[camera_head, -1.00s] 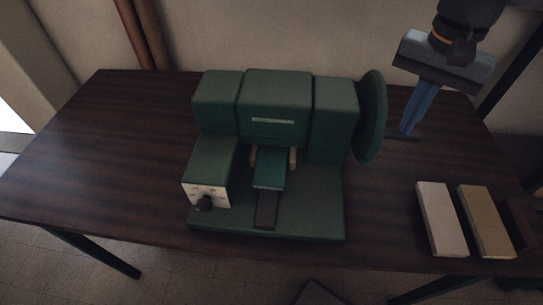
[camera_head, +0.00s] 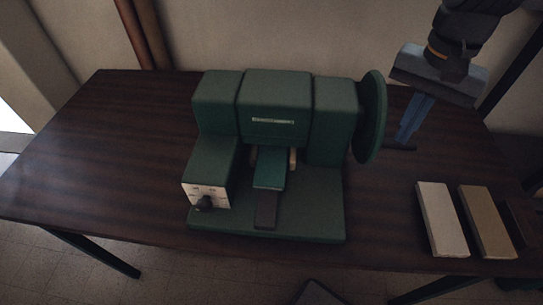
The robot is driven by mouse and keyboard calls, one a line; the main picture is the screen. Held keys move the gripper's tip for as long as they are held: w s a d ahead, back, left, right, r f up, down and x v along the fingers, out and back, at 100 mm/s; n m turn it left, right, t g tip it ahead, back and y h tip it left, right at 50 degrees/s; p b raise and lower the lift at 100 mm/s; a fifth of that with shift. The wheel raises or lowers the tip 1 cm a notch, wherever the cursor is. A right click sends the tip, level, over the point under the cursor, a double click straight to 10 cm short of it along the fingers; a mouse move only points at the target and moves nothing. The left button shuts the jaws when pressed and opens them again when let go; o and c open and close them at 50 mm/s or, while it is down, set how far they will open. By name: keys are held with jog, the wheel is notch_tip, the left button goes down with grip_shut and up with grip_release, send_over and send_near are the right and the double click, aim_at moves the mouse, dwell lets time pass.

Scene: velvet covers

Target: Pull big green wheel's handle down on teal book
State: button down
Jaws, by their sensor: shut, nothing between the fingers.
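The big green wheel (camera_head: 372,117) stands upright on the right side of the green machine (camera_head: 275,115). Its handle (camera_head: 402,147) is a dark rod sticking out to the right, low on the wheel. The teal book (camera_head: 270,168) lies in the machine's front middle opening, between two tan pieces, above a dark slab. My gripper (camera_head: 404,140) comes down from the upper right with its blue fingers shut and empty. The fingertips are at the handle, just above it or touching it; I cannot tell which.
A cream book (camera_head: 442,219) and a tan book (camera_head: 486,222) lie at the table's front right, with a dark piece beside them. A box with a black knob (camera_head: 205,202) is on the machine's front left. The dark wooden table (camera_head: 100,165) is clear on the left.

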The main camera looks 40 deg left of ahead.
jog(key=shift+f, duration=0.65)
jog(key=shift+f, duration=0.75)
jog(key=shift+w+a+f, duration=0.1)
jog(key=shift+w+f, duration=0.1)
jog(key=shift+f, duration=0.3)
